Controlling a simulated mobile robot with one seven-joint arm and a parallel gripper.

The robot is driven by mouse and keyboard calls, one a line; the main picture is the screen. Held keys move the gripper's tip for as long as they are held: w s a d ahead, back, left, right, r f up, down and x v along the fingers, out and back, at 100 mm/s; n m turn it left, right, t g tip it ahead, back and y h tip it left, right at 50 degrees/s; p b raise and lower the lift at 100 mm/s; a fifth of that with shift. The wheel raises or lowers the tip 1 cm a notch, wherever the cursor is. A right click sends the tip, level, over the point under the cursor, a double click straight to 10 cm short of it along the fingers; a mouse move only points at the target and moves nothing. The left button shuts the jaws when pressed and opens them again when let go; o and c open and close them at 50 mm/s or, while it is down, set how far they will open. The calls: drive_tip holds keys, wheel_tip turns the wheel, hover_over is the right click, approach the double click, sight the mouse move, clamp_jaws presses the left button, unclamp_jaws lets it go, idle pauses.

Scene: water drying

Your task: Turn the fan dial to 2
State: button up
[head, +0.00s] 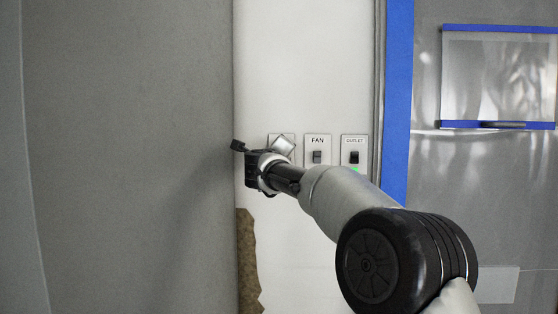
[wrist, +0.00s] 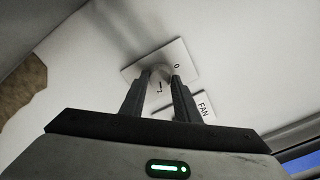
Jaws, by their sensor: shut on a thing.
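The dial plate (head: 275,138) is a small white plate on the white wall panel, mostly hidden behind my gripper in the head view. In the wrist view the dial plate (wrist: 181,56) shows tilted, with a 0 near its right side and small, hard-to-read marks below. The round pale dial knob (wrist: 160,71) sits on it between my fingertips. My gripper (wrist: 160,78) is shut on the knob, one finger on each side. In the head view my gripper (head: 262,172) reaches the wall from the lower right. The knob's exact setting cannot be read.
A plate labelled FAN with a grey switch (head: 317,157) is just right of the dial. An OUTLET switch (head: 354,157) with a green light is further right. A grey wall (head: 130,150) stands close on the left. A brown bare patch (head: 247,260) is below.

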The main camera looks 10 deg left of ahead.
drive_tip(key=shift+f+m, duration=0.1)
drive_tip(key=shift+m, duration=0.5)
drive_tip(key=o, duration=1.1)
drive_tip(key=shift+c, duration=0.2)
drive_tip(key=s+b, duration=0.5)
drive_tip(key=s, duration=1.2)
drive_tip(key=shift+s+a, duration=0.25)
drive_tip(key=shift+a, duration=0.05)
